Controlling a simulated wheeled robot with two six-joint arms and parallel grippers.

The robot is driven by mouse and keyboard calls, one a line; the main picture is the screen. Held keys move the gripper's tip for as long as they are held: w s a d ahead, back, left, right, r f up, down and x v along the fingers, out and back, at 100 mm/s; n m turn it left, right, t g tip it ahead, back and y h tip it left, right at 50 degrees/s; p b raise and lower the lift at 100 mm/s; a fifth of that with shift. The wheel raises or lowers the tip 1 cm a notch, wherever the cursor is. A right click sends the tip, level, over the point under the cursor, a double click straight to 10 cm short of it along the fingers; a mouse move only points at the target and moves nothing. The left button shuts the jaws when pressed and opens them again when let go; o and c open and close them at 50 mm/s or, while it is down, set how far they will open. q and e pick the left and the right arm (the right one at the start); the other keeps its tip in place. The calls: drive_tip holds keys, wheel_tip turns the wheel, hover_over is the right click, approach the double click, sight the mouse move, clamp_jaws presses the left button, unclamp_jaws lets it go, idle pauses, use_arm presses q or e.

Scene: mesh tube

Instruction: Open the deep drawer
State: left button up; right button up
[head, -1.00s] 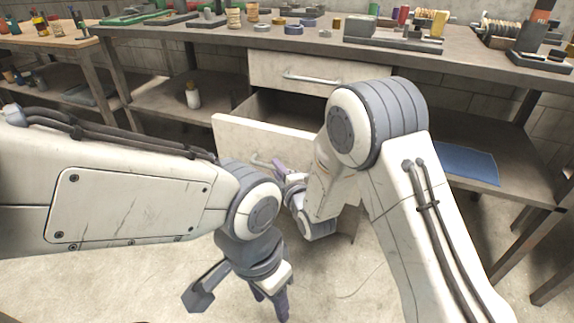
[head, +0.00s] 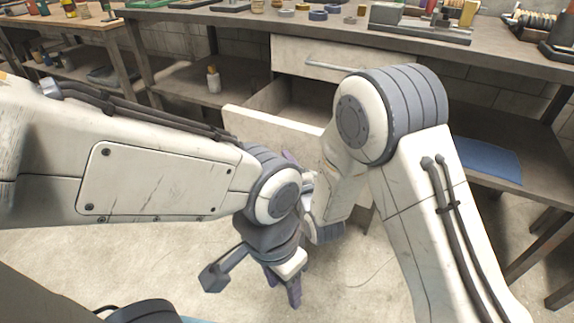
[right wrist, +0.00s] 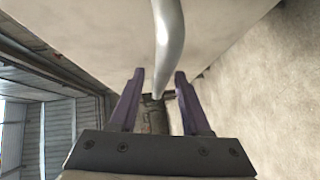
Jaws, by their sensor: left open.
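The deep drawer (head: 262,122) stands pulled out below the bench in the head view, its pale front well forward of the frame. My left arm covers its handle there. In the right wrist view the metal handle (right wrist: 168,40) runs down between the two purple fingers of my right gripper (right wrist: 159,75). The fingers stand apart, with a gap on each side of the bar. In the head view the right gripper is mostly hidden behind my left arm. My left gripper (head: 284,290) is open, empty and points down above the floor, in front of the drawer.
The shallow upper drawer (head: 300,57) with its bar handle is shut. The workbench top (head: 230,17) carries spools, tools and parts. A small bottle (head: 213,80) stands on the lower shelf at left, and a blue mat (head: 485,160) lies at right. The floor in front is clear.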

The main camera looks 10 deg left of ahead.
drive_tip(key=p+v, duration=0.7)
drive_tip(key=v, duration=0.3)
drive_tip(key=shift+s, duration=0.25)
drive_tip(key=shift+d, duration=0.1)
idle(0.4)
